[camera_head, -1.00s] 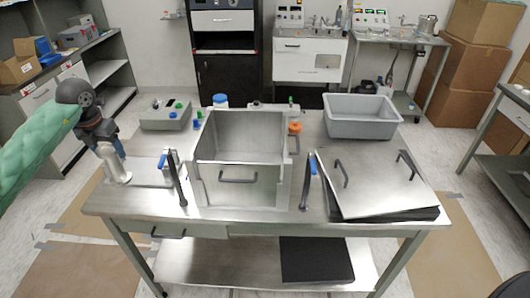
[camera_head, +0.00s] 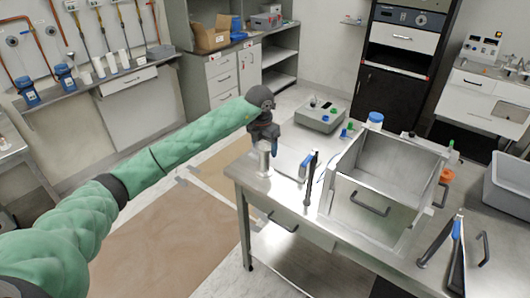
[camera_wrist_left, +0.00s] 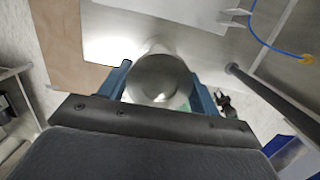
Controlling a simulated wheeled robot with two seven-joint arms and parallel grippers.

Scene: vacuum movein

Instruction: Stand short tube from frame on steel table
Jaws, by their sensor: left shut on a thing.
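The short tube (camera_head: 264,160) is a pale, shiny metal cylinder, upright at the near left corner of the steel table (camera_head: 289,188). My left gripper (camera_head: 264,138) is above it and shut on its upper part. In the left wrist view the tube's round shiny end (camera_wrist_left: 158,80) sits between the two blue fingers. The tube's lower end is at or very near the tabletop; I cannot tell whether it touches. My right gripper is not in view.
A grey device (camera_head: 320,116) is at the back. A grey bin (camera_head: 507,185) is at the right. Brown floor sheets lie left of the table.

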